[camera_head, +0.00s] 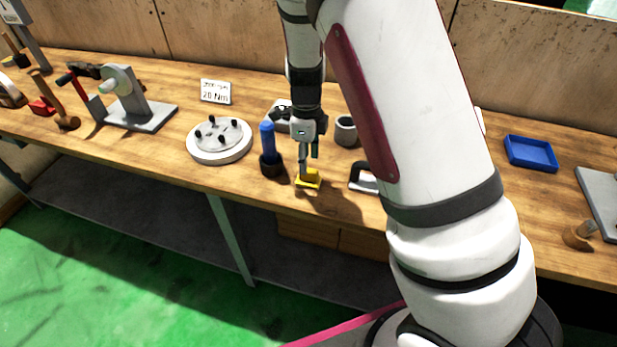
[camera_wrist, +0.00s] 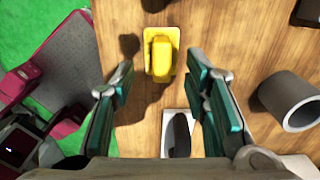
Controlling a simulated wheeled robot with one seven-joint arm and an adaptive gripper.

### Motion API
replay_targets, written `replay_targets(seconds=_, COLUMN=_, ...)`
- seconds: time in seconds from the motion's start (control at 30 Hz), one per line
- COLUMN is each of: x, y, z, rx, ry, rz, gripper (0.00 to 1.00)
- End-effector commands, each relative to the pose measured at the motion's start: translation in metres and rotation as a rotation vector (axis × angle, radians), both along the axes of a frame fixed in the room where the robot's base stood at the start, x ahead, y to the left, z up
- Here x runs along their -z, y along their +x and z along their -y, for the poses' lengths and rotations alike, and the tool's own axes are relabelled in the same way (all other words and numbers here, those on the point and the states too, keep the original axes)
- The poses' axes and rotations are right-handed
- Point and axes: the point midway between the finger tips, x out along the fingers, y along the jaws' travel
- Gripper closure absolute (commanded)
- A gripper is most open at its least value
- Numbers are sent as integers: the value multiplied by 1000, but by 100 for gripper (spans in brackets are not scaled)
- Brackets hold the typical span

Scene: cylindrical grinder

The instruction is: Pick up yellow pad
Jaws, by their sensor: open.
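The yellow pad (camera_head: 308,180) lies on the wooden bench near its front edge. It has a flat base with a raised block on top. In the wrist view the yellow pad (camera_wrist: 160,55) shows at the top middle, ahead of the fingertips and roughly in line with the gap between them. My gripper (camera_head: 309,160) points down just above the pad in the head view. In the wrist view my gripper (camera_wrist: 160,85) has its two teal-padded fingers spread apart with nothing between them. Whether a finger touches the pad cannot be told.
A blue-handled tool in a dark holder (camera_head: 270,152) stands close left of the pad. A grey cup (camera_head: 346,130) and a dark-handled block (camera_head: 362,178) are to the right. A round white fixture (camera_head: 219,141) lies further left. A blue tray (camera_head: 531,153) sits far right.

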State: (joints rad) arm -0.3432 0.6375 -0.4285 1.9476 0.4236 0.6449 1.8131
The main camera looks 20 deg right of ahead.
Motion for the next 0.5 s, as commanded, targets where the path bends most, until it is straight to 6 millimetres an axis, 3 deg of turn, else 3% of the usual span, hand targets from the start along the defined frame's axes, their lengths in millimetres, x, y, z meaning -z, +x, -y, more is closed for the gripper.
replay_targets(seconds=0.5, x=53, y=-1, z=6, rx=0, ry=0, rz=-1, gripper=58)
